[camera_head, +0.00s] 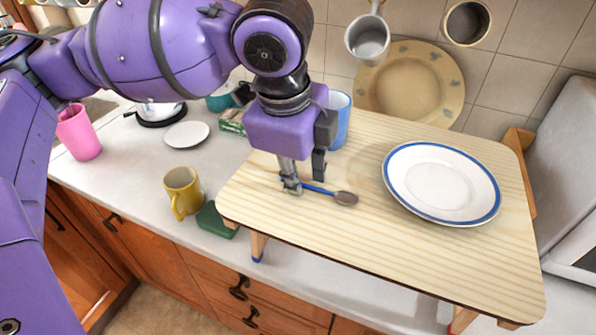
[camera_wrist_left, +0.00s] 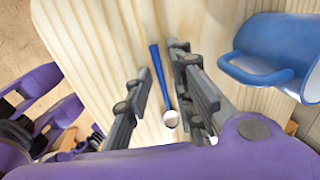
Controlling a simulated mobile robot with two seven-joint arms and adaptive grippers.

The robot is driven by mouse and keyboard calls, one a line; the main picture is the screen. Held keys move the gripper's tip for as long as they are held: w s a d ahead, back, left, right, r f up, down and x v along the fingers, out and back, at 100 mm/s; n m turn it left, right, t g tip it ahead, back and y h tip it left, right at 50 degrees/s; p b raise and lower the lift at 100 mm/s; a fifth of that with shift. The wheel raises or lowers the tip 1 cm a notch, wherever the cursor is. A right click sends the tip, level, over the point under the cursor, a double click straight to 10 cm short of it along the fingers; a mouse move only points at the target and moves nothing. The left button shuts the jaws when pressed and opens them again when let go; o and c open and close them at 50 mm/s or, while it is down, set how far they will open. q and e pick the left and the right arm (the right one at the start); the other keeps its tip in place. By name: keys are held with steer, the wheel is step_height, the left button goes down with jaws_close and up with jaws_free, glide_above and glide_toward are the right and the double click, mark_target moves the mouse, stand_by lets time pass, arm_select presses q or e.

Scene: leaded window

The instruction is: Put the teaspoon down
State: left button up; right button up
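The teaspoon (camera_head: 345,198) has a blue handle and a metal bowl. It appears to lie flat on the light wooden tray table (camera_head: 390,253), near its left end. My left gripper (camera_head: 305,182) points down over the handle, low above the board. In the left wrist view, the teaspoon (camera_wrist_left: 160,76) lies between the two spread fingers of my left gripper (camera_wrist_left: 158,72), closer to the right-hand finger, with a gap on the other side. The gripper is open. My right gripper is not in view.
A blue-rimmed plate (camera_head: 440,184) sits on the tray table's right side. A blue mug (camera_head: 340,117) stands behind my left gripper and shows close by in the wrist view (camera_wrist_left: 268,58). A yellow mug (camera_head: 183,190) and green sponge (camera_head: 216,220) are left of the table. The front board is clear.

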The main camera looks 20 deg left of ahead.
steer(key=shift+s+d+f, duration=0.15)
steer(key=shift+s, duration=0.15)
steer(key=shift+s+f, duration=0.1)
arm_select(q)
steer(key=p+v, duration=0.1)
steer(key=v, duration=0.5)
steer(key=shift+r, duration=0.2)
steer(key=p+v, duration=0.1)
steer(key=v, duration=0.5)
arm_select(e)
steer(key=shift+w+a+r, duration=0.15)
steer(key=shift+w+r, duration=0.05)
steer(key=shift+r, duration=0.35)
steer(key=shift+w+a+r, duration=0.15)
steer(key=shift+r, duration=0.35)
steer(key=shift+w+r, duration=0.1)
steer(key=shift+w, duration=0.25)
